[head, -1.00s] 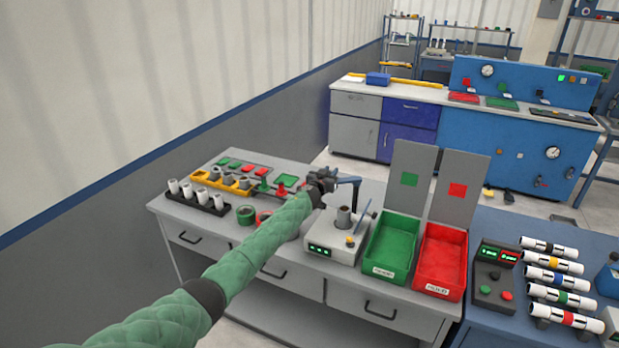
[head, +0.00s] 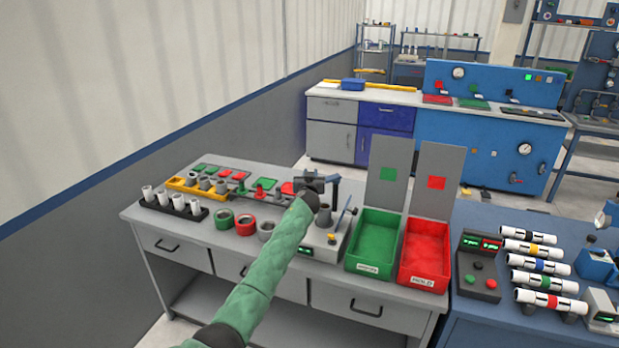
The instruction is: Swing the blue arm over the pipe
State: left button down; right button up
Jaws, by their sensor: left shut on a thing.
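The blue arm (head: 335,192) stands on a post at the back of a small grey tester (head: 321,240) on the near bench. Its upper part reaches left into my left gripper (head: 314,184), which is shut on it. The grey pipe (head: 325,214) stands upright on the tester, just below and slightly right of the gripper in the picture. My green-sleeved left forearm comes up from the bottom and hides the tester's left side. My right gripper is not in view.
A green bin (head: 374,262) and a red bin (head: 423,267) stand right of the tester, with upright panels behind. Rings (head: 245,224) and a rack of white pipes (head: 172,207) lie to the left. A blue table (head: 480,318) with striped pipes is at right.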

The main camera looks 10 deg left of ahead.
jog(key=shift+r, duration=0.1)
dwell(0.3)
pick_arm(q)
jog(key=c, duration=1.2)
grip_release()
jog(key=shift+s, duration=0.1)
jog(key=shift+s+f, duration=0.1)
jog(key=shift+s, duration=0.15)
jog(key=s+b, duration=0.2)
jog(key=s, duration=0.5)
jog(key=shift+d, duration=0.25)
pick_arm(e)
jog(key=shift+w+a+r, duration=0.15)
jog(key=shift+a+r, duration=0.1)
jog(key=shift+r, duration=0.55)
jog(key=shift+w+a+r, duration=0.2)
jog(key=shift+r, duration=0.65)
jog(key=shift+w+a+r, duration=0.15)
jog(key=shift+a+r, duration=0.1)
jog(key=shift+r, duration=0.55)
